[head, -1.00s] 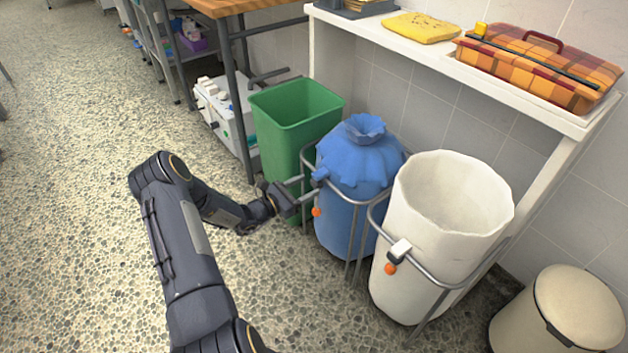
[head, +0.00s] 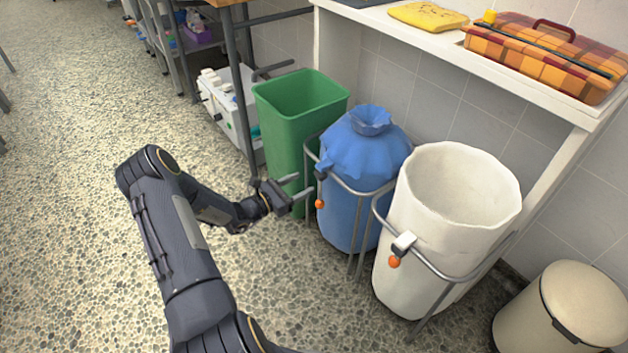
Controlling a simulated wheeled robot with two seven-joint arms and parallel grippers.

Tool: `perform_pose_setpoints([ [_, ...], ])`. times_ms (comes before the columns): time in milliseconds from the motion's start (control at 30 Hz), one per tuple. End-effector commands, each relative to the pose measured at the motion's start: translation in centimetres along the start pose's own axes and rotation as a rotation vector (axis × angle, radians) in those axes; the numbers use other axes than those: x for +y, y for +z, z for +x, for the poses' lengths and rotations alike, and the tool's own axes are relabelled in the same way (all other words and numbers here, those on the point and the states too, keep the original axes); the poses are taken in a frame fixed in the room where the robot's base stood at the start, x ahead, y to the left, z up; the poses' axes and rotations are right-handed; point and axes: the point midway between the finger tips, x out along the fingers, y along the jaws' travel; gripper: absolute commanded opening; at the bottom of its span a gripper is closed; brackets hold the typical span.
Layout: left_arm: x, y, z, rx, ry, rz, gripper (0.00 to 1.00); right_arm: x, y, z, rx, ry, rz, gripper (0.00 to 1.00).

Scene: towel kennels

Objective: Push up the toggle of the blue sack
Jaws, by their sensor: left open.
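The blue sack (head: 352,220) stands in a grey metal frame, its top gathered into a closed, puckered neck. Its toggle, a small dark blue block (head: 322,171), sits at the frame's front left, with an orange ball (head: 320,204) hanging below it. My left gripper (head: 305,188) is open and empty, fingers pointing right toward the sack's front left. It is close to the toggle, a little below and left of it; whether a fingertip touches anything I cannot tell. My right gripper is not in view.
An open white sack (head: 388,270) in a similar frame stands right of the blue one, with a white toggle (head: 404,242) and orange ball. A green bin (head: 282,125) stands behind left. A white shelf (head: 440,62) overhangs behind. A lidded bin (head: 528,325) is at lower right. The left floor is clear.

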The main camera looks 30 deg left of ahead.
Motion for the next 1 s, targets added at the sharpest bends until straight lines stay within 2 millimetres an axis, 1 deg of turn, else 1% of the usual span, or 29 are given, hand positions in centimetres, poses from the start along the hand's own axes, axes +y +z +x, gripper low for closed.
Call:
perform_pose_setpoints([
  [33, -0.1, -0.1, 0.9, -0.003, -0.004, 0.001, 0.58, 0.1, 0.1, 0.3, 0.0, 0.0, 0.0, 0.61],
  [200, -0.1, -0.2, 3.7, -0.002, -0.003, -0.001, 0.58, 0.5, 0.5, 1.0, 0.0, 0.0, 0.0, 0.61],
  [300, -0.1, -0.2, 5.1, -0.001, -0.002, 0.0, 0.58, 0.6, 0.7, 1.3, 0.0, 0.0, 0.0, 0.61],
  [400, -0.1, -0.1, 6.0, -0.001, -0.001, 0.0, 0.58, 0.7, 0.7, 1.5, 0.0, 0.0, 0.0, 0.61],
  [533, 0.0, 0.0, 6.5, -0.001, 0.0, -0.001, 0.58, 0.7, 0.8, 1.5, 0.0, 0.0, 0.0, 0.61],
  [733, 0.0, 0.1, 6.5, 0.0, 0.0, -0.002, 0.58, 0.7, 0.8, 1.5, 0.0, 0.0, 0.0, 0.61],
  [767, 0.0, 0.1, 6.5, 0.0, 0.0, -0.002, 0.57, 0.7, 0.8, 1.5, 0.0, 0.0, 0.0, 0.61],
  [1000, 0.0, 0.1, 6.5, 0.0, 0.0, -0.001, 0.25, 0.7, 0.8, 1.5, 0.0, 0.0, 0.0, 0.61],
])
